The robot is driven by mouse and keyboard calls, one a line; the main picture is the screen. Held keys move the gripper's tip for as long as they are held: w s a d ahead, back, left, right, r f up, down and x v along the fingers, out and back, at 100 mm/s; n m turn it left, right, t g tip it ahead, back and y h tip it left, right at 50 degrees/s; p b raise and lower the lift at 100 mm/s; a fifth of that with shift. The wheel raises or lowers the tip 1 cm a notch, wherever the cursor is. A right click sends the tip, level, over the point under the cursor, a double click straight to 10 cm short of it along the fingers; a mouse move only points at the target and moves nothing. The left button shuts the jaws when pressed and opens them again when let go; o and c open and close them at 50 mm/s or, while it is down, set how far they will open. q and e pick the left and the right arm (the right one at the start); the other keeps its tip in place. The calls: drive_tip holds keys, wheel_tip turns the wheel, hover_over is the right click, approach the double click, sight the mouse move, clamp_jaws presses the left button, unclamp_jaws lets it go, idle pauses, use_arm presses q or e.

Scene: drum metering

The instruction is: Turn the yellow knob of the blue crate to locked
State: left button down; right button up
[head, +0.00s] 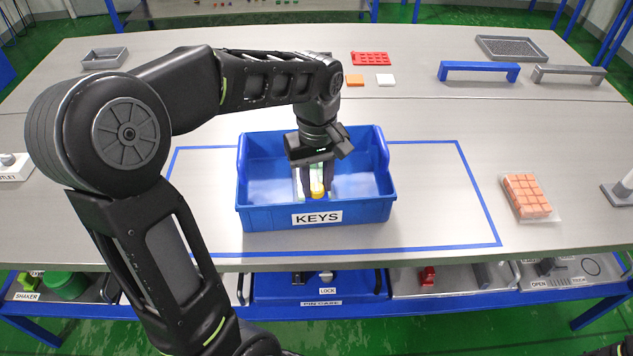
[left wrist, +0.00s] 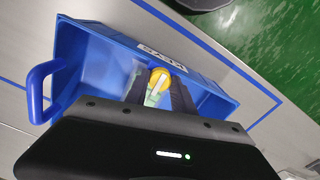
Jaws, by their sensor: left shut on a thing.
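The blue crate (head: 258,215) stands on the table inside a blue tape outline, with a KEYS label (head: 317,218) on its front wall. It also shows in the left wrist view (left wrist: 85,50). The yellow knob (head: 317,190) is inside the crate near the front wall, and it shows in the left wrist view (left wrist: 160,77) with a pale bar across its top. My left gripper (head: 317,183) reaches down into the crate, its fingers on either side of the knob and shut on it. Whether the knob stands at locked cannot be read. My right gripper is not in view.
A pack of orange blocks (head: 527,196) lies right of the tape outline. Bins sit on a shelf below the front edge. The table beside the crate is clear.

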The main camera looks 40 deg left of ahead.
sight(316, 187)
use_arm(q)
drive_tip(key=shift+n, duration=0.3)
drive_tip(key=c, duration=1.1)
unclamp_jaws()
drive_tip(key=shift+o, duration=0.2)
wheel_tip(316, 187, up, 8)
drive_tip(key=shift+f, duration=0.1)
